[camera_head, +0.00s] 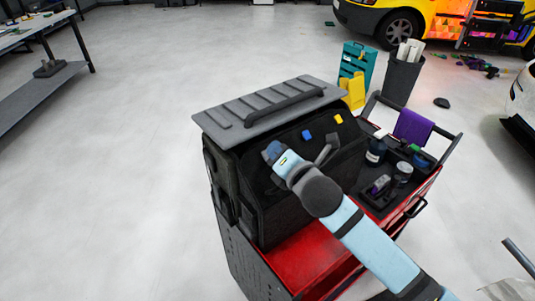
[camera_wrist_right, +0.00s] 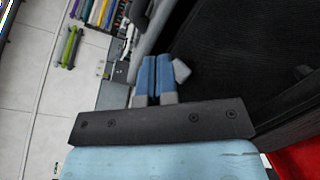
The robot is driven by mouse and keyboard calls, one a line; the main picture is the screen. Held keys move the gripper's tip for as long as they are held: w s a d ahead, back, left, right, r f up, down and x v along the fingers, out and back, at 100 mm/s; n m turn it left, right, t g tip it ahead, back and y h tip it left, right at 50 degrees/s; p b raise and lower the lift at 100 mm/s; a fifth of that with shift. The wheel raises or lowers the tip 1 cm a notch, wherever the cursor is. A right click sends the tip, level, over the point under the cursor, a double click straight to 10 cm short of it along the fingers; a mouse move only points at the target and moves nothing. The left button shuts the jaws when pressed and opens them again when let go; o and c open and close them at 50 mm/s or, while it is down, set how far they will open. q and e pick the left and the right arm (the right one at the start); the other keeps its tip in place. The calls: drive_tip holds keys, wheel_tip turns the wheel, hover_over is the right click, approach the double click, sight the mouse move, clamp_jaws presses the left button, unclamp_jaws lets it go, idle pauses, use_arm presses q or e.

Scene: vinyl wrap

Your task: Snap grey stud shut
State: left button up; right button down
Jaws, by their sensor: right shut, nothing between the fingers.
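A black bag (camera_head: 285,195) stands on the red cart, with a grey ribbed lid or flap (camera_head: 265,105) with a handle on top. A blue stud (camera_head: 307,135) and a yellow stud (camera_head: 338,119) show on its upper front. My right gripper (camera_head: 272,151) is at the bag's upper left front, and its blue fingers (camera_wrist_right: 156,78) are together and empty in the wrist view. A small grey piece (camera_wrist_right: 181,71), perhaps the grey stud, is right beside the fingertips; I cannot tell whether they touch. In the head view my gripper covers that spot. My left gripper is not in view.
The red cart (camera_head: 300,255) holds a black tray with jars (camera_head: 403,172) right of the bag, and a purple cloth (camera_head: 413,126) hangs on its rail. A grey bin (camera_head: 402,78) stands behind. Floor to the left is clear up to a workbench (camera_head: 35,45).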

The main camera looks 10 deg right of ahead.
drive_tip(key=shift+f, duration=0.1)
drive_tip(key=shift+w+a+f, duration=0.15)
drive_tip(key=shift+w+f, duration=0.05)
drive_tip(key=shift+f, duration=0.05)
idle(0.3)
drive_tip(key=shift+w+a+f, duration=0.15)
drive_tip(key=shift+w+f, duration=0.15)
drive_tip(key=shift+f, duration=0.1)
idle(0.7)
drive_tip(key=shift+r, duration=0.15)
drive_tip(key=shift+s+r+p, duration=0.25)
drive_tip(key=shift+r+p, duration=0.1)
drive_tip(key=shift+p, duration=0.35)
drive_tip(key=shift+s+d+r+p, duration=0.25)
drive_tip(key=shift+s+d+p, duration=0.05)
